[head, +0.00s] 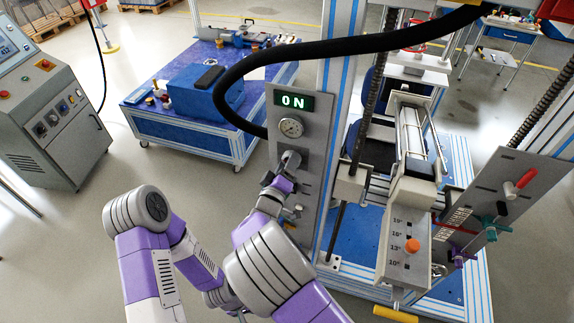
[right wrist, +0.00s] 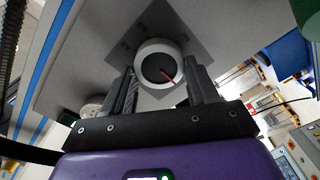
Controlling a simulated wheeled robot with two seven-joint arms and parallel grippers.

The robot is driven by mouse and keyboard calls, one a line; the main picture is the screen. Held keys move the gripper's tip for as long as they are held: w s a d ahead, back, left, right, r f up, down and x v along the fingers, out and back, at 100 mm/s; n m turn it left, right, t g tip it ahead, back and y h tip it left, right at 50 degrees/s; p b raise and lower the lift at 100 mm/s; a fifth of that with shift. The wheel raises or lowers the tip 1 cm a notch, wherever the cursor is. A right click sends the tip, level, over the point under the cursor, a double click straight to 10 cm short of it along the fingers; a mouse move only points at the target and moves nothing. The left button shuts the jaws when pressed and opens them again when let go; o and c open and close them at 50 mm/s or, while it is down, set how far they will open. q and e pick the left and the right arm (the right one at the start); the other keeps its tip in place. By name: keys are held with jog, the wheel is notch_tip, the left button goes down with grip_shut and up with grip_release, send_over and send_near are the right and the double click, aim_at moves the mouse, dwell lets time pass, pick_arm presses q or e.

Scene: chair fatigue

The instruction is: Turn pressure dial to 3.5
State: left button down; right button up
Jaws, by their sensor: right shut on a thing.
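The pressure dial is a round pale knob (right wrist: 161,66) with a dark face and a red pointer line, set on a grey square plate. My right gripper (right wrist: 165,84) has one finger on each side of it and is shut on it. The gauge's reading is too small to tell. A green display (head: 293,102) above it reads "ON".
A thick black hose (head: 350,46) arches over the panel. To the right stands the test rig with an angle plate (head: 405,262) and a red-handled lever (head: 519,183). A control cabinet (head: 52,100) stands at left, a blue-topped cart (head: 190,135) behind. Floor between them is clear.

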jog(key=shift+m, duration=0.4)
jog(key=shift+s+d+m+b, duration=0.1)
jog(key=shift+d+m+b, duration=0.1)
jog(key=shift+m+b, duration=3.95)
jog(key=shift+d+m+b, duration=0.2)
jog(key=shift+m+b, duration=2.65)
jog(key=shift+m, duration=2.5)
jog(key=o, duration=1.1)
jog(key=shift+c, duration=0.2)
jog(key=shift+s, duration=0.1)
